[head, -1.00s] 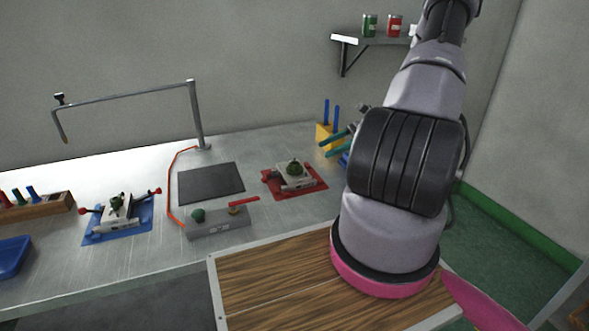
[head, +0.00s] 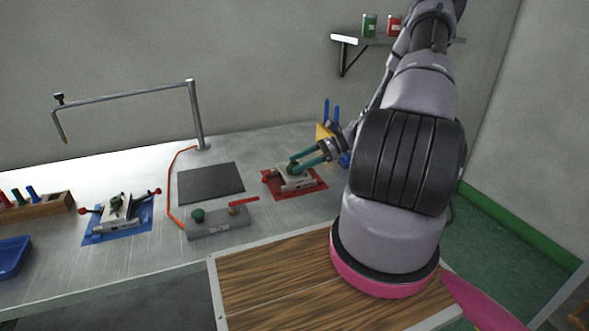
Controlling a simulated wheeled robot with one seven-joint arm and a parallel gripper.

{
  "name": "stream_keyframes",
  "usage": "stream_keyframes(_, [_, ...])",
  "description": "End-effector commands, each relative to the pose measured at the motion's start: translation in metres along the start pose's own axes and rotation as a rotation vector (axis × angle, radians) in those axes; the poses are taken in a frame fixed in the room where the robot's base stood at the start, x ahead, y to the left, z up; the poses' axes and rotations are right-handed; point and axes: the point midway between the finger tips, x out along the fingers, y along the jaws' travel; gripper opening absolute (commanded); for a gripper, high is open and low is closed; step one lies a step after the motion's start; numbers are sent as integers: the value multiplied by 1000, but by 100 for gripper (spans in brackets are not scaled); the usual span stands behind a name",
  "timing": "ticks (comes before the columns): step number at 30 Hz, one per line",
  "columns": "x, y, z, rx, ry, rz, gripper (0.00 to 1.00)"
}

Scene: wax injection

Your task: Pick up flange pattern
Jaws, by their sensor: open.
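A small dark green piece (head: 291,169), which looks like the wax pattern, sits on a pale metal mould (head: 297,182) with red knobs, on a red mat (head: 316,190). My gripper (head: 294,163) reaches it from the right. Its two teal fingers are apart, with their tips at the green piece, partly covering it. I cannot tell whether they touch it. A similar mould (head: 119,213) with a dark green piece (head: 116,203) on top stands on a blue mat (head: 97,237) at the left. Which piece is the flange pattern is too small to tell.
A grey block (head: 222,228) with a green knob and red lever stands at the front middle of the bench. Behind it lies a dark pad (head: 211,183). A yellow holder (head: 323,132) with blue rods is close behind my gripper. A metal post (head: 196,115) carries an overhead arm.

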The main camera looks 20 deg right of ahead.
Motion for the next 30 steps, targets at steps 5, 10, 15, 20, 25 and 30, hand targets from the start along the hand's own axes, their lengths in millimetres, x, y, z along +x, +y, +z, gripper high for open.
stream_keyframes(5, [0, 0, 0, 0, 0, 0, 74])
stream_keyframes(10, [0, 0, 0, 0, 0, 0, 21])
stream_keyframes(15, [0, 0, 0, 0, 0, -1, 0])
stream_keyframes(20, [0, 0, 0, 0, 1, -1, 0])
stream_keyframes(25, [-4, 0, 9, -2, 2, -1, 0])
stream_keyframes(30, [-15, 0, 35, -4, 3, -1, 0])
